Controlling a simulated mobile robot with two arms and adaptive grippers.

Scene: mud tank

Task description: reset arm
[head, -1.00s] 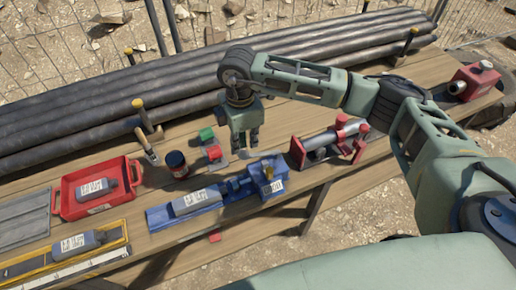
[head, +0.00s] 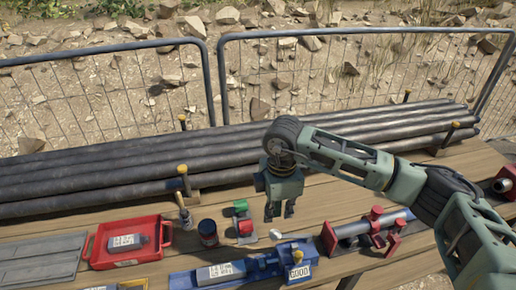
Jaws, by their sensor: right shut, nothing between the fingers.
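My right arm comes in from the right side of the head view. Its gripper (head: 279,210) points down over the wooden table, shut and empty, with its fingertips just right of a small red and green block device (head: 244,222). A small white round piece (head: 276,234) lies just below the fingertips in the picture. My left gripper does not show.
A red tray (head: 97,249) holds a grey labelled bottle (head: 126,242). A blue vise (head: 290,255) holds a labelled grey piece. A red stand with a metal cylinder (head: 352,229) is to its right. Long dark pipes (head: 90,180) lie behind, before a wire fence (head: 335,75).

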